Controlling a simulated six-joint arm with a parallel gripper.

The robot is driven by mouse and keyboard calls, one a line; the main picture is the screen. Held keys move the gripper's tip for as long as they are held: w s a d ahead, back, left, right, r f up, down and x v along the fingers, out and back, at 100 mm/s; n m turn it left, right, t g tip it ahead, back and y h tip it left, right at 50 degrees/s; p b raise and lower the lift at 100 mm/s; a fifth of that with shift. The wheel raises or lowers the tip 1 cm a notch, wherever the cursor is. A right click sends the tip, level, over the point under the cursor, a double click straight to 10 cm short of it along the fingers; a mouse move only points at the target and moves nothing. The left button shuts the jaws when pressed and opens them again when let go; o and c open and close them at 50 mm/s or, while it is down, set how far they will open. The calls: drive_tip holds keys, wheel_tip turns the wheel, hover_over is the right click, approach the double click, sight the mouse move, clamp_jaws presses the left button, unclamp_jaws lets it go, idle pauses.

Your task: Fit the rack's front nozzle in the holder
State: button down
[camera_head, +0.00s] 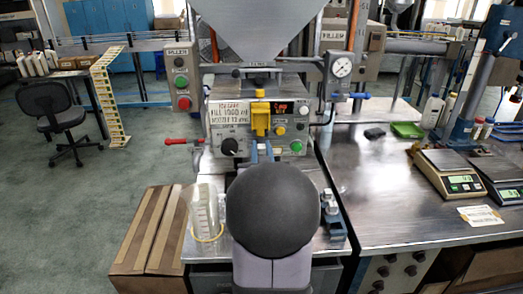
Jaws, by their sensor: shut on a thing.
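My arm's dark round joint fills the lower middle of the head view. Just past it, the two blue fingers of my gripper (262,149) show in front of the filler's control box (257,127). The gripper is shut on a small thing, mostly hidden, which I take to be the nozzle. A yellow part (261,118), seemingly the holder's clamp, is right above the fingers. I cannot tell whether the nozzle touches or sits in the holder. A small metal rack with blue parts (332,214) stands right of my arm on the metal plate.
A clear measuring vessel (205,213) stands left of my arm, near a cardboard box (150,235). A red-handled lever (182,142) sticks out left of the control box. Scales (449,175) stand on the right bench, whose near middle is clear.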

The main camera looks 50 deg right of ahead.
idle(0.3)
drive_tip(key=c, duration=1.5)
unclamp_jaws()
drive_tip(key=b+v, duration=0.2)
drive_tip(key=v, duration=0.3)
drive_tip(key=shift+s+f, duration=0.15)
drive_tip(key=a+b, duration=0.1)
drive_tip(key=b, duration=0.1)
drive_tip(key=shift+s+b, duration=0.4)
drive_tip(key=shift+s+a+b, duration=0.3)
drive_tip(key=shift+b, duration=0.2)
